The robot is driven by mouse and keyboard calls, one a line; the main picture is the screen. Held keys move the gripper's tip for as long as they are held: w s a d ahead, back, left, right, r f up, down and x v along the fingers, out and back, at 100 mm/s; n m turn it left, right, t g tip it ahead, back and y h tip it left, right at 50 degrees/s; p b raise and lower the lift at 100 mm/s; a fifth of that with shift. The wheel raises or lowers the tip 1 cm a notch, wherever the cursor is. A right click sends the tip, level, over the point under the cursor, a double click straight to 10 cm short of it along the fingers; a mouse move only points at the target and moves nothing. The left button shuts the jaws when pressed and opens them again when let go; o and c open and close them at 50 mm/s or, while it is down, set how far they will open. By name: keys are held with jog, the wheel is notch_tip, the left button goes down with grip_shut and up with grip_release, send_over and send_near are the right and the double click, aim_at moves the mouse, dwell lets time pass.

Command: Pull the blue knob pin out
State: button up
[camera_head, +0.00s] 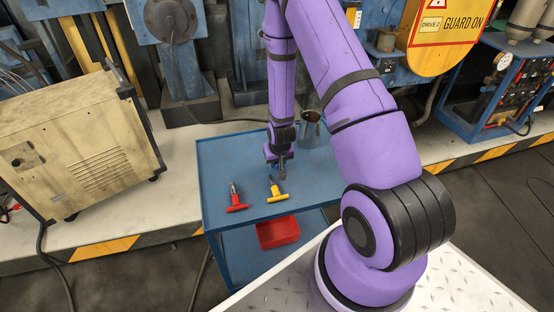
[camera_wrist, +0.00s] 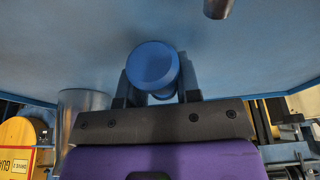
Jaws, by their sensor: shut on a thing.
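The blue knob pin (camera_wrist: 152,66) shows its round blue head in the wrist view, between the two fingers of my gripper (camera_wrist: 160,85). My gripper is shut on the knob, with a finger on each side. In the head view my gripper (camera_head: 281,172) points down over the middle of the blue table (camera_head: 222,160). The knob cannot be made out clearly there. The pin's shaft is hidden behind the head and fingers, so I cannot tell whether it is seated or free.
A red-handled pin (camera_head: 236,203) and a yellow-handled pin (camera_head: 276,190) lie on the table in front of my gripper. A metal cup (camera_head: 311,130) stands behind, to the right. A red bin (camera_head: 278,232) sits below the tabletop. A beige cabinet (camera_head: 85,140) is at left.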

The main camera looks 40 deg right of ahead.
jog(key=o, duration=1)
jog(key=v, duration=1)
jog(key=shift+s+a+r, duration=0.1)
jog(key=shift+r, duration=0.25)
